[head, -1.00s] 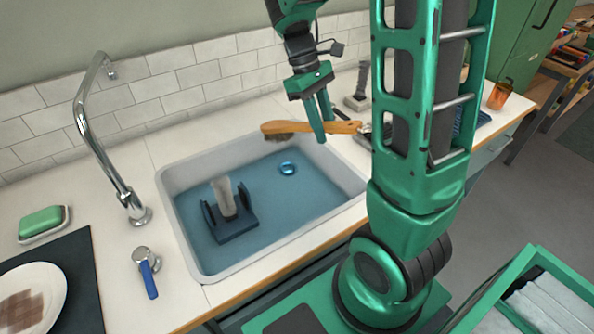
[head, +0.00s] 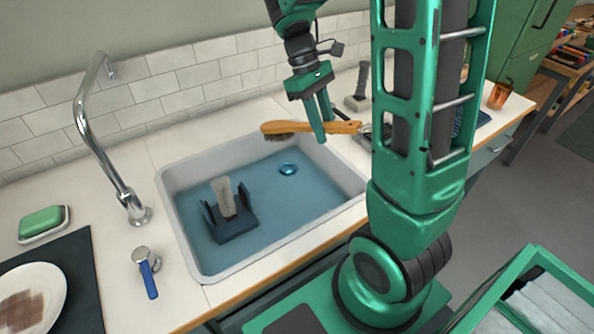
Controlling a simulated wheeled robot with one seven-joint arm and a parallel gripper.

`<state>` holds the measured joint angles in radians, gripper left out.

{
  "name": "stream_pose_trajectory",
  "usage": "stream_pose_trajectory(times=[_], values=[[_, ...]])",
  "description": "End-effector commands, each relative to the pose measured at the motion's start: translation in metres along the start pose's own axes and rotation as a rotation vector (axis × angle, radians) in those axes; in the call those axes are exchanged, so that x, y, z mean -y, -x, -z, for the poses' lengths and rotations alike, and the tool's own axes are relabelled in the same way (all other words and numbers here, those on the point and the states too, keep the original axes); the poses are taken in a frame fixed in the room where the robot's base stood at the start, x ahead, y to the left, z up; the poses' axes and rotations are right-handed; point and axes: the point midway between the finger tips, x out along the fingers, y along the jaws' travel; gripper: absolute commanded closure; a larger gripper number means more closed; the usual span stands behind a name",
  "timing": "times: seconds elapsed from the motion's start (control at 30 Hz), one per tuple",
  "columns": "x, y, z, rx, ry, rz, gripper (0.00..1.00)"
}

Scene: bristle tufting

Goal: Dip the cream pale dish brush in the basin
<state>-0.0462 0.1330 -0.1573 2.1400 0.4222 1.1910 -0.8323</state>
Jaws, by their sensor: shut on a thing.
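The brush head points left and the handle end points right. The basin (head: 172,226) is a light grey sink set in the counter, with blue water (head: 270,213) in it. The bristles look clear of the water.
A dark holder (head: 232,228) with an upright pale piece stands in the basin, near a round blue ring (head: 287,169). A chrome tap (head: 122,186) rises at the left. A green sponge (head: 41,222), a stained plate (head: 30,300) and a blue-handled valve (head: 148,275) lie left.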

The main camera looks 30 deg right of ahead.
Motion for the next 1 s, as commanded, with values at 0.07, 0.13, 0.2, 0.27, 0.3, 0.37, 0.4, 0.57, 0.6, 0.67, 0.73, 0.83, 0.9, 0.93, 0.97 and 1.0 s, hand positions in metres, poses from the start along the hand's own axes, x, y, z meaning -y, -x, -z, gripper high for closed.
stream_pose_trajectory(times=[0.07,0.13,0.2,0.27,0.3,0.37,0.4,0.57,0.6,0.67,0.73,0.83,0.9,0.93,0.97,1.0], values=[[0.000,0.003,-0.001,-0.001,0.000,-0.001,0.99],[0.000,0.007,-0.002,-0.001,0.000,0.000,0.99],[0.000,0.012,-0.005,-0.002,0.000,-0.001,0.99],[0.000,0.017,-0.007,-0.002,0.000,-0.001,0.99],[0.000,0.021,-0.008,-0.003,0.000,-0.001,0.99],[0.000,0.025,-0.010,-0.002,0.000,-0.002,0.99],[0.000,0.028,-0.011,-0.002,0.000,-0.002,0.99],[0.000,0.036,-0.015,-0.001,-0.001,-0.001,0.99],[0.000,0.037,-0.015,-0.001,-0.001,-0.001,0.99],[0.000,0.037,-0.016,-0.001,-0.001,0.000,0.99],[0.000,0.037,-0.016,-0.001,-0.001,0.000,0.99],[0.000,0.037,-0.016,0.000,0.000,0.000,0.99],[0.000,0.037,-0.016,0.000,0.000,0.000,0.99],[0.000,0.037,-0.016,0.000,0.000,0.000,0.99],[0.000,0.037,-0.016,0.000,0.000,0.000,0.99],[0.000,0.037,-0.016,0.000,0.000,0.000,0.99]])
